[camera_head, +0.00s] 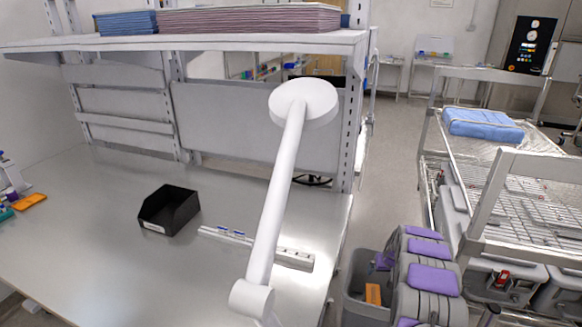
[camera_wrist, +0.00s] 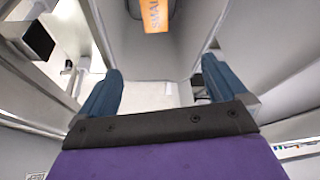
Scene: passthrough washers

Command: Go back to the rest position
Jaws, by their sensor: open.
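My gripper (camera_wrist: 160,78) shows in the wrist view with its two blue fingers wide apart. No object is seen between them. Behind the fingers is a black edge with a purple pad, part of my own arm. Past the fingers lies the grey inside of a bin with an orange label. In the head view, my grey arm with purple pads (camera_head: 432,278) is at the lower right, beside and partly over the grey bin (camera_head: 362,308). The fingertips are not clearly seen in the head view.
A metal table (camera_head: 90,230) fills the left, with a black open box (camera_head: 170,210) and a white power strip (camera_head: 296,258). A shelf (camera_head: 250,42) runs above it. A wire-rack cart with a blue folded cloth (camera_head: 482,124) stands right. Floor between is clear.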

